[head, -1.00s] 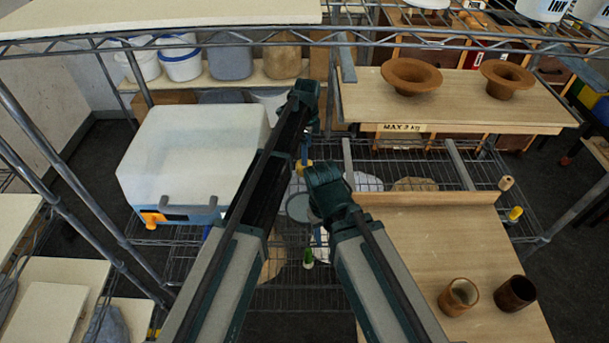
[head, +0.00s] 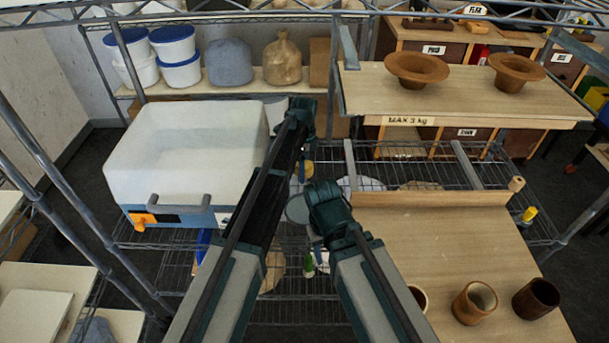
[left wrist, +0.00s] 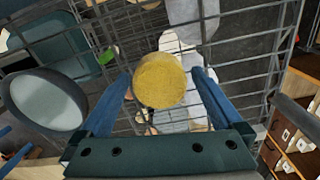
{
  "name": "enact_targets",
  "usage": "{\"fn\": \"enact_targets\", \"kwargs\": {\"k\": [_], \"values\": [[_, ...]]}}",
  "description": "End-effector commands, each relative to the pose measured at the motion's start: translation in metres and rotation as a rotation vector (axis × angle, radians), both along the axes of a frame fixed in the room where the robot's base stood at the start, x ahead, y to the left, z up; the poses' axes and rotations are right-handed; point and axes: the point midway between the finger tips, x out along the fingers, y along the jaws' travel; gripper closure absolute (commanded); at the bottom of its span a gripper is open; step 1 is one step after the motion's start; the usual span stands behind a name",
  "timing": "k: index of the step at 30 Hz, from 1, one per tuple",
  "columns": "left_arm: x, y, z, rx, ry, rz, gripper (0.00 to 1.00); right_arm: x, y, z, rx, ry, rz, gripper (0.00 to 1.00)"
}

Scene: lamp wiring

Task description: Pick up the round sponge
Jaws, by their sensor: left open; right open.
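The round sponge (left wrist: 160,80) is a yellow, upright cylinder in the middle of the left wrist view. It lies between the two blue fingers of my left gripper (left wrist: 160,88), which is open, with a gap on both sides. I cannot tell how far the fingertips are above it. In the head view only a small yellow part of the sponge (head: 304,169) shows beside my left arm, which mostly hides the left gripper. My right gripper (head: 317,240) is small and partly hidden below its arm in the head view, apart from the sponge.
A wire shelf (head: 290,310) lies below the arms. A pale round disc (head: 297,208) is near the right arm. A white-lidded box (head: 185,150) stands left. A wooden board (head: 440,240) with brown cups (head: 474,302) is at right, below a raised shelf with brown bowls (head: 416,70).

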Motion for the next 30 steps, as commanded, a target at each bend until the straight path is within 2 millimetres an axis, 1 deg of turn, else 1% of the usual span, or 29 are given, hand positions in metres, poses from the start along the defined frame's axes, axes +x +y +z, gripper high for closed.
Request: {"fn": "enact_targets", "kwargs": {"k": [6, 8, 9, 11, 12, 14, 15, 19, 30], "values": [[0.0001, -0.0002, 0.0002, 0.0, 0.0, 0.0, 0.0, 0.0, 0.0, 0.0002, 0.0, 0.0, 0.0, 0.5], [0.0001, -0.0002, 0.0002, 0.0, 0.0, 0.0, 0.11, 0.0, 0.0, 0.0002, 0.0, 0.0, 0.0, 0.5], [0.0001, -0.0002, 0.0002, 0.0, 0.0, 0.0, 0.18, 0.0, 0.0, 0.0002, 0.0, 0.0, 0.0, 0.5], [0.0001, -0.0002, 0.0002, 0.0, 0.0, 0.0, 0.29, 0.0, 0.0, 0.0002, 0.0, 0.0, 0.0, 0.5], [0.0001, -0.0002, 0.0002, 0.0, 0.0, 0.0, 0.36, 0.0, 0.0, 0.0002, 0.0, 0.0, 0.0, 0.5], [0.0001, -0.0001, 0.0002, 0.0, 0.0, 0.0, 0.47, 0.0, 0.0, 0.0002, 0.0, 0.0, 0.0, 0.5], [0.0002, -0.0002, 0.0002, 0.0, 0.0, 0.0, 0.54, 0.0, 0.0, 0.0002, 0.0, 0.0, 0.0, 0.5], [0.0001, -0.0001, 0.0002, 0.0, 0.0, 0.0, 0.77, 0.0, 0.0, 0.0002, 0.0, 0.0, 0.0, 0.5], [0.0, -0.0001, 0.0023, 0.0, 0.0, 0.0, 0.78, 0.0, 0.0, 0.0023, 0.0, 0.0, 0.0, 0.5]]}}
